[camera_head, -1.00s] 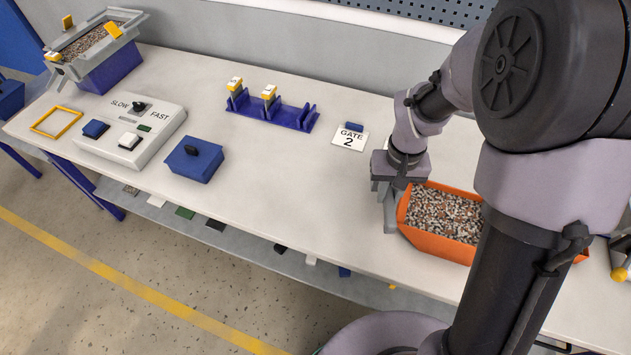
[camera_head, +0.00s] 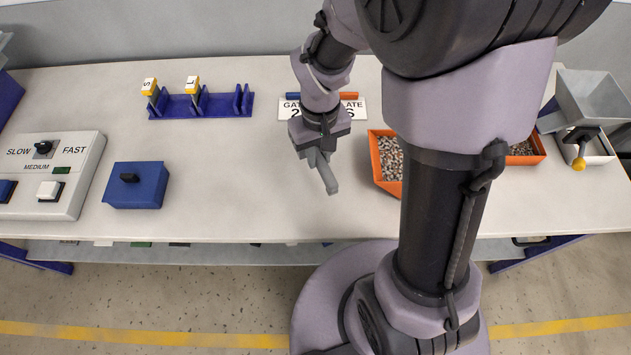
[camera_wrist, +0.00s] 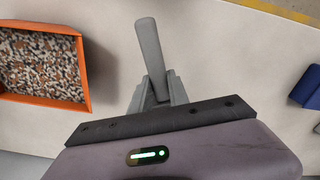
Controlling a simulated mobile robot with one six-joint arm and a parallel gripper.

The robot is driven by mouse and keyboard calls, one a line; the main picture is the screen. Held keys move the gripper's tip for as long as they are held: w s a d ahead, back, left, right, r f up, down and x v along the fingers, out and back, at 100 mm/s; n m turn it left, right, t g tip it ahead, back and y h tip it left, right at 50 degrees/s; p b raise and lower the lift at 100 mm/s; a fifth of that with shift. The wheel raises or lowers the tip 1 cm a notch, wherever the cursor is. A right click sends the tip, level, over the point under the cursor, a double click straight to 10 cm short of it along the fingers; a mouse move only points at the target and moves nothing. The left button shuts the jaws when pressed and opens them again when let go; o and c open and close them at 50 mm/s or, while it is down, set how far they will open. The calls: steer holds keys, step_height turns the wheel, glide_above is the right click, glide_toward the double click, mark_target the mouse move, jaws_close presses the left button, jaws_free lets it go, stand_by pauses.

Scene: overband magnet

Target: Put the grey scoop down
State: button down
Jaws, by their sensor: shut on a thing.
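My gripper (camera_head: 316,156) is left of the orange bin, over the white bench. It is shut on the grey scoop (camera_head: 329,181), whose straight grey handle sticks out from the fingers toward the bench's front edge. In the wrist view my gripper (camera_wrist: 157,92) holds the same grey scoop (camera_wrist: 151,45), its rounded end pointing up the picture. The scoop's bowl does not show clearly. I cannot tell whether the scoop touches the bench.
The orange bin (camera_head: 385,187) of mixed grains stands to the right, partly behind my arm. Two labelled cards (camera_head: 347,109) lie behind my gripper. A blue rack (camera_head: 205,107), blue box (camera_head: 137,187) and switch panel (camera_head: 75,170) are left. Bench between box and gripper is clear.

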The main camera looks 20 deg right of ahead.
mark_target(319, 186)
step_height(319, 186, down, 10)
steer(key=b, duration=0.4)
steer(key=shift+s+b, duration=0.15)
steer(key=shift+b, duration=0.25)
steer(key=shift+f, duration=0.15)
steer(key=c, duration=1.3)
jaws_free()
steer(key=shift+o, duration=0.2)
step_height(319, 186, up, 12)
steer(key=p, duration=0.5)
steer(key=shift+r+p, duration=0.2)
steer(key=shift+p, duration=0.1)
steer(key=s+a+r+m+t+y, duration=0.1)
steer(key=s+a+r+m+t, duration=0.1)
steer(key=s+r, duration=0.3)
steer(key=s+a+r+m+t+y, duration=0.1)
steer(key=s+r, duration=0.5)
steer(key=r, duration=0.6)
steer(key=a+m+t, duration=0.1)
steer(key=m+t, duration=0.1)
steer(key=shift+s+r+t, duration=0.3)
steer(key=shift+r+t, duration=0.05)
steer(key=shift+t, duration=0.05)
